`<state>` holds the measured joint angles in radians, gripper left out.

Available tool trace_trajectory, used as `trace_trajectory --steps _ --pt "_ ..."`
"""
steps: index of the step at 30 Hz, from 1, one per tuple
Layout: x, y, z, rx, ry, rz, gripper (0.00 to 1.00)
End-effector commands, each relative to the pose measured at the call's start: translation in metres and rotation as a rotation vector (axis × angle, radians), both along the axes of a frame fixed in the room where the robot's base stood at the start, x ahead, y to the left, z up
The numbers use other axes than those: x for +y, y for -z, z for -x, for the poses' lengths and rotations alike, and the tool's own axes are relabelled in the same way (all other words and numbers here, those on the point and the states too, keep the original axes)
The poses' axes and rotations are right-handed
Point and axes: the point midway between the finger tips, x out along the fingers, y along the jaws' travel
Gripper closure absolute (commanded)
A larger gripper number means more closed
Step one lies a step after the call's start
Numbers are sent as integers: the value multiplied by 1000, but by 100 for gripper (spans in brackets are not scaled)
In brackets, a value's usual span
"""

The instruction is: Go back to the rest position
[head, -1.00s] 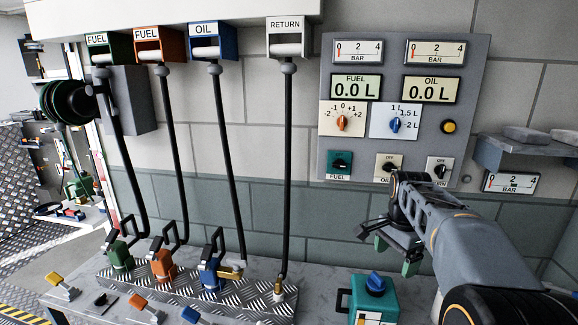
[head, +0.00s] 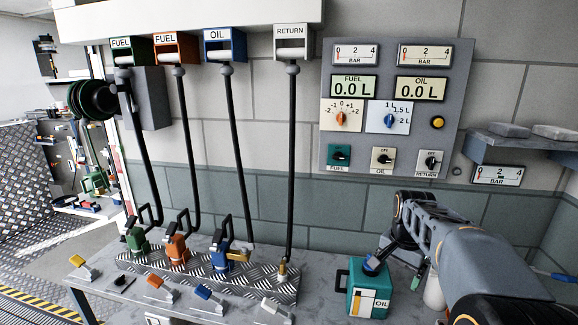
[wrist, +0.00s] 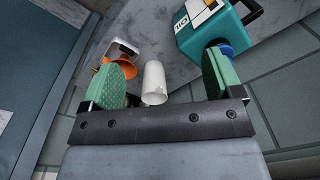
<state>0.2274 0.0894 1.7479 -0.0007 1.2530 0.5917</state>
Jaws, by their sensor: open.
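My gripper (head: 402,266) is open and empty, pointing down over the bench at the right in the head view. In the wrist view its two green-padded fingers (wrist: 167,77) stand wide apart with nothing clamped between them. A teal oil can (head: 369,298) with a blue cap stands on the bench just left of the gripper. It also shows at the top right of the wrist view (wrist: 205,25), partly behind the right finger. A white cylinder (wrist: 154,84) shows beyond the gap between the fingers; in the head view it is partly hidden by my arm.
An orange funnel-like thing (wrist: 122,56) shows behind the left finger. A control panel (head: 388,115) is on the wall above the bench. A shelf (head: 520,150) sticks out at the right. Several nozzles on hoses stand on a metal plate (head: 262,287) at the left.

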Motion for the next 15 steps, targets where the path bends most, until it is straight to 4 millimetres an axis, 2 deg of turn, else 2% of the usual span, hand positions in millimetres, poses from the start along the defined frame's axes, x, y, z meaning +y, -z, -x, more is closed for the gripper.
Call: trace_trajectory --steps 8,12,15 --pt "34 26 52 -71 -403 44 15" --pt "57 41 95 -132 -631 86 15" --pt "72 50 123 -170 -738 110 15"
